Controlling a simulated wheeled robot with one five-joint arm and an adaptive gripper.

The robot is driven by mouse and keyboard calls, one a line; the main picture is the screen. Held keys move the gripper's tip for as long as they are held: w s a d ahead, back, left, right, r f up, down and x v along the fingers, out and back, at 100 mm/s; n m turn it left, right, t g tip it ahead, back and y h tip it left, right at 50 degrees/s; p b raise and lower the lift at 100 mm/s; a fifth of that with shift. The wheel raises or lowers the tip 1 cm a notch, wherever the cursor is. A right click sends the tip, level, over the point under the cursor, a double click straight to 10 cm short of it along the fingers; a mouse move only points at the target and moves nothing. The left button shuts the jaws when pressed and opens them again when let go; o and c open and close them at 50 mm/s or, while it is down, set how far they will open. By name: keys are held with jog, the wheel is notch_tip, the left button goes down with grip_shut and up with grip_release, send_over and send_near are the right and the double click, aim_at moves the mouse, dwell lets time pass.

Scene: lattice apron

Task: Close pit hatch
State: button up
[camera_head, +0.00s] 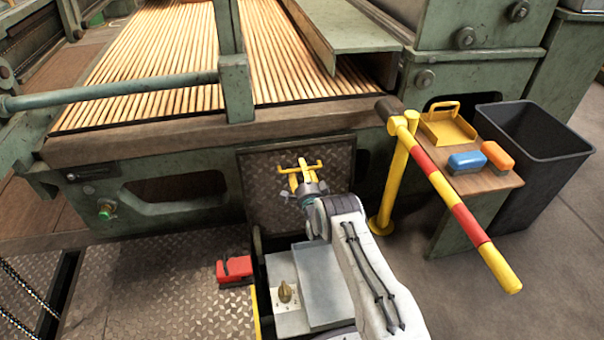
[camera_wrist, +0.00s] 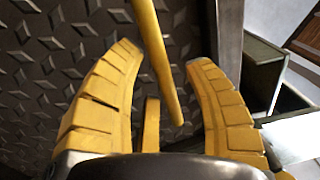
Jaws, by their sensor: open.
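The pit hatch (camera_head: 262,205) is a dark diamond-plate lid standing upright, raised behind the floor opening. It also fills the left of the wrist view (camera_wrist: 35,75). A yellow bar handle (camera_head: 316,167) is near the lid's upper middle. My gripper (camera_head: 303,174) is in front of the lid at the handle, its yellow fingers apart. In the wrist view, the handle bar (camera_wrist: 155,50) runs between the open fingers (camera_wrist: 163,58), with gaps on both sides. The handle's mounts on the lid are partly hidden by my gripper.
The opening holds a grey box (camera_head: 318,285) and a panel with a brass knob (camera_head: 285,291). A red block (camera_head: 235,268) lies on the plate floor at its left edge. A red-yellow barrier arm (camera_head: 455,205) reaches forward at right, beside a small bench (camera_head: 500,185) and bin (camera_head: 545,165).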

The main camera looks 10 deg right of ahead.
jog(key=shift+o, duration=0.3)
jog(key=shift+w, duration=0.1)
grip_shut()
dwell(0.4)
